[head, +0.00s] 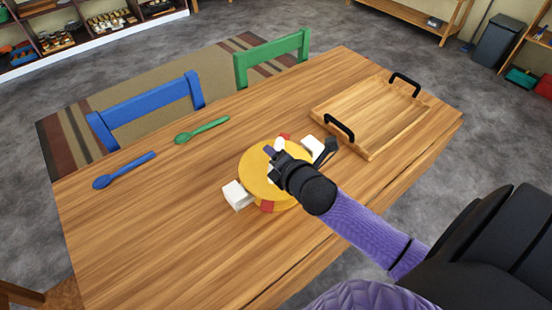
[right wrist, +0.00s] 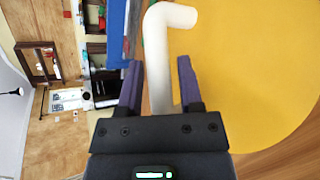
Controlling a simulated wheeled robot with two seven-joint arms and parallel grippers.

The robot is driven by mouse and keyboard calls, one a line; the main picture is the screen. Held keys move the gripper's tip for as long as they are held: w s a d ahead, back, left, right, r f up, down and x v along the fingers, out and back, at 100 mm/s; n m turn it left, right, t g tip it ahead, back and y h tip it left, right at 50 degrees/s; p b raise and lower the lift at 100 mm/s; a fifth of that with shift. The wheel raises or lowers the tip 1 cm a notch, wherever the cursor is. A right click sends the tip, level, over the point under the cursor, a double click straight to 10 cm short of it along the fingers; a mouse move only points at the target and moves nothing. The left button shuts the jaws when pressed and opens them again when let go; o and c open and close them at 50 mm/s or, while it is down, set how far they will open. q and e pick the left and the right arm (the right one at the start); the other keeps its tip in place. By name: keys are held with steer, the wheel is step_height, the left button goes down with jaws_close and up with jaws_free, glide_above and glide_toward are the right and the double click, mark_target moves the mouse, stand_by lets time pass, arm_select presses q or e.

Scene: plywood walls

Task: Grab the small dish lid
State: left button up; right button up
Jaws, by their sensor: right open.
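A round yellow dish lid (head: 258,178) lies on a dish on the wooden table, in the middle of the head view. A white bent handle (right wrist: 166,45) rises from the lid in the right wrist view, and its top also shows in the head view (head: 279,144). My right gripper (head: 273,155) is over the lid. In the right wrist view its two purple fingers (right wrist: 159,80) are apart, with the white handle between them. Contact with the handle cannot be told. White side handles (head: 236,194) stick out from the dish, and red tabs (head: 267,206) show at its edge. My left gripper is not seen.
A wooden tray (head: 375,115) with black handles stands at the table's right. A green spoon (head: 203,130) and a blue spoon (head: 122,171) lie at the left. Blue (head: 145,108) and green (head: 272,56) chairs stand behind. The table's front left is clear.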

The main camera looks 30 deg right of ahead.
jaws_close()
stand_by(1.4)
